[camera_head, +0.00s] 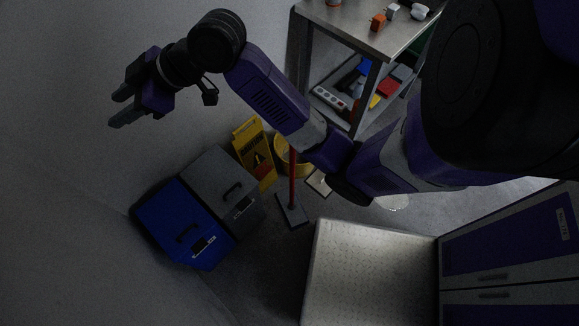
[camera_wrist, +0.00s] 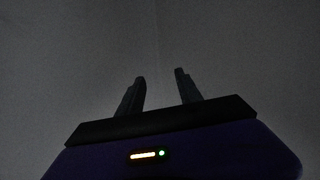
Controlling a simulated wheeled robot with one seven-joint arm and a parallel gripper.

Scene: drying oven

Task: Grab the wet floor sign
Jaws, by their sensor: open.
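The yellow wet floor sign (camera_head: 254,150) stands on the floor near the middle of the head view, between the grey box and a yellow bucket. It has dark markings, and its lower part is partly hidden by the grey box. My gripper (camera_head: 117,107) is at the upper left, raised well above the floor and apart from the sign. In the wrist view my gripper (camera_wrist: 160,82) has its two fingers spread with nothing between them, facing a bare grey wall. The sign does not show in the wrist view.
A blue box (camera_head: 179,224) and a grey box (camera_head: 222,187) stand left of the sign. A red-handled tool (camera_head: 292,178) stands upright before the yellow bucket (camera_head: 281,160). A metal table (camera_head: 365,38) with a loaded lower shelf is behind. A pale platform (camera_head: 370,270) and cabinet (camera_head: 510,245) are lower right.

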